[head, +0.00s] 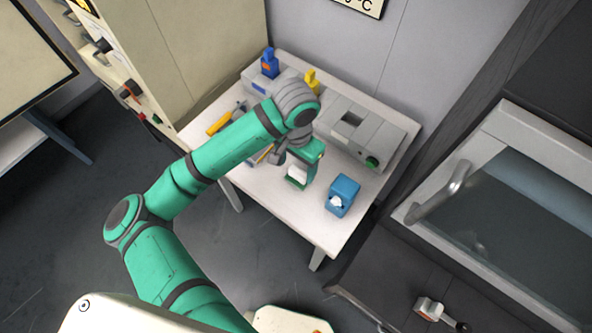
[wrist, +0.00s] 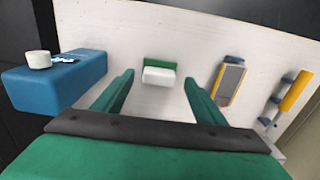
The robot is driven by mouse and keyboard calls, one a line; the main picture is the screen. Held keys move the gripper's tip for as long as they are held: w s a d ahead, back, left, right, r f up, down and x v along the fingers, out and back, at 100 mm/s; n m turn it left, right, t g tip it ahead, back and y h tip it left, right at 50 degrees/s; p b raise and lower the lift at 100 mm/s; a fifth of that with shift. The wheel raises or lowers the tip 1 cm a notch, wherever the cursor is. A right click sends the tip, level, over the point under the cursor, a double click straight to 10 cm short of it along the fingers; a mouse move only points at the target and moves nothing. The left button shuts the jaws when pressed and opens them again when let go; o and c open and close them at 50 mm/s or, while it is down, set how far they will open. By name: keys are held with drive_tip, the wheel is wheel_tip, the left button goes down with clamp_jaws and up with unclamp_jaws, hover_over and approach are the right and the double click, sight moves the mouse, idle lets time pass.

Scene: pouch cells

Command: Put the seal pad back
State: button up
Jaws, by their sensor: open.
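A small block with a green back and a white pad front, which looks like the seal pad (wrist: 159,74), lies on the white table. In the head view the white and green block (head: 297,173) shows just below my gripper (head: 305,160), partly covered by it. In the wrist view my green gripper (wrist: 158,84) has its two fingers wide apart. The block is centred between the fingertips in the picture, with nothing held. I cannot tell how far the fingertips are from it.
A blue box (head: 343,193) with a white piece on top stands to the right on the white table (head: 310,222). A grey machine (head: 362,132) with a slot and green knob stands behind. A yellow-edged meter (wrist: 229,82) and yellow-handled tool (wrist: 298,92) lie at the other side.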

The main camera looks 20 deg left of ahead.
sight(296, 173)
wheel_tip(296, 173, up, 8)
drive_tip(key=shift+f, duration=0.15)
idle(0.6)
